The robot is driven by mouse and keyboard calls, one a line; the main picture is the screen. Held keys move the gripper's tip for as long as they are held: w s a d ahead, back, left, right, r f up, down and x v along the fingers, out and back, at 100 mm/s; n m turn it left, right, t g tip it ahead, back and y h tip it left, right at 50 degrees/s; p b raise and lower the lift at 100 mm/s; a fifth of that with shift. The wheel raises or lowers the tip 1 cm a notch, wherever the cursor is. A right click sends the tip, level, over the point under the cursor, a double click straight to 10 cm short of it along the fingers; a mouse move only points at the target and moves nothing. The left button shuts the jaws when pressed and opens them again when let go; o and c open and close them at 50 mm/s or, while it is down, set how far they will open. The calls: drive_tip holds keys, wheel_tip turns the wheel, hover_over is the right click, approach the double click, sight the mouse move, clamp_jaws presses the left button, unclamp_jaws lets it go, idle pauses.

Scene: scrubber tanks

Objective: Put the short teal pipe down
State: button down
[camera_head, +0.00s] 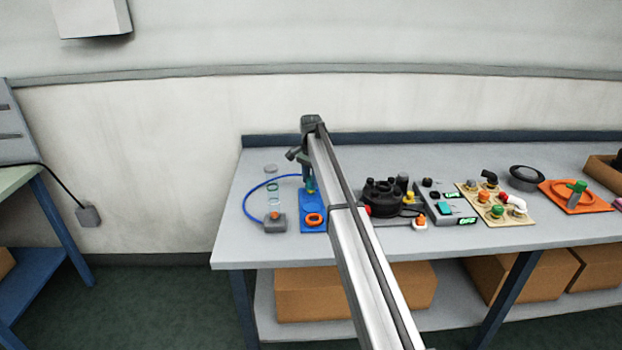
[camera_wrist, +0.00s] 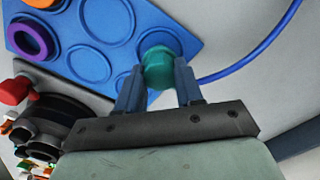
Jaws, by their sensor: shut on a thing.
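The short teal pipe (camera_wrist: 160,66) sits between the fingertips of my gripper (camera_wrist: 159,76), which is shut on it. In the wrist view the pipe overlaps the edge of a blue board with round outlines (camera_wrist: 98,30). In the head view, my gripper (camera_head: 308,175) and the pipe (camera_head: 310,187) are over the back part of the blue board (camera_head: 313,205). I cannot tell whether the pipe touches the board. The arm hides part of the board's right side.
An orange ring (camera_head: 314,220) lies on the board's front. To its left are a grey box (camera_head: 275,223) with a blue cable and clear rings. To the right stand a black round unit (camera_head: 382,196), a control box (camera_head: 444,203) and a beige valve board (camera_head: 495,207). The bench's front left is clear.

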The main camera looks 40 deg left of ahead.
drive_tip(key=c, duration=0.7)
unclamp_jaws()
drive_tip(key=shift+f, duration=0.1)
drive_tip(key=shift+c, duration=0.2)
wheel_tip(320, 180, up, 12)
